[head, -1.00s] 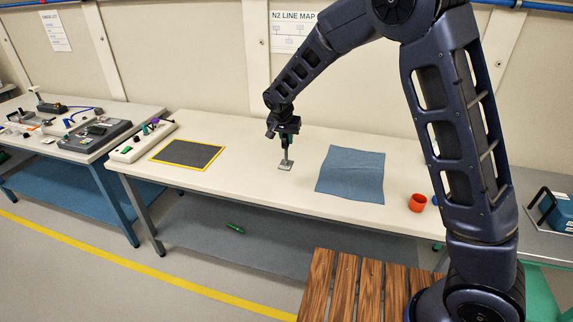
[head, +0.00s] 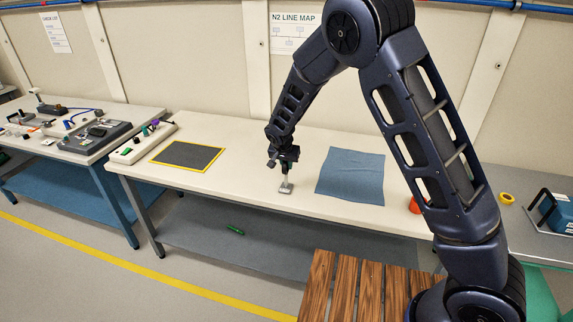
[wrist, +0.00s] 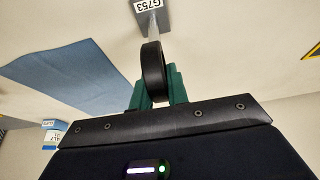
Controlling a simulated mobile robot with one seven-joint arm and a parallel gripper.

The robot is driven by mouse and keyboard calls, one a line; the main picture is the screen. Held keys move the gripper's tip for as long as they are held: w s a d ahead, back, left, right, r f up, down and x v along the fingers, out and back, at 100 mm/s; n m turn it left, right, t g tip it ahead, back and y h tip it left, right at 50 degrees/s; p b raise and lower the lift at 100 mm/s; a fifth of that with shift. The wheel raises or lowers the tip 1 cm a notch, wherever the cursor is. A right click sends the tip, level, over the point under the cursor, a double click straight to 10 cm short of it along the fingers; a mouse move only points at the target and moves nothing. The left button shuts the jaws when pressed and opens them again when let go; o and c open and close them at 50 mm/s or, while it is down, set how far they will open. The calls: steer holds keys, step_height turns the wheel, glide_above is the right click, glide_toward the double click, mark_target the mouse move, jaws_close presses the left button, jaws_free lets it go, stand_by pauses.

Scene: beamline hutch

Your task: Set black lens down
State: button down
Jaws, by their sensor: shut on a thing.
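The black lens (wrist: 153,68) is a dark ring, seen nearly edge-on in the wrist view. My gripper (wrist: 158,92) is shut on it, with a green finger on each side. A pale post runs from the ring to a small grey base (wrist: 147,14) labelled G753. In the head view my gripper (head: 284,160) points down over the white table (head: 245,165), with the base (head: 286,188) below it, left of the blue cloth. I cannot tell whether the base touches the table. The ring itself is too small to make out in the head view.
The blue cloth (head: 350,175) lies right of my gripper. A dark mat with a yellow border (head: 187,155) lies to the left. A red-orange cup (head: 414,205) is partly hidden behind my arm. White tabletop between mat and cloth is bare around the base.

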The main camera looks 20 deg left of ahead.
steer(key=shift+f, duration=0.1)
steer(key=c, duration=1.4)
jaws_free()
steer(key=shift+o, duration=0.2)
steer(key=v, duration=1.2)
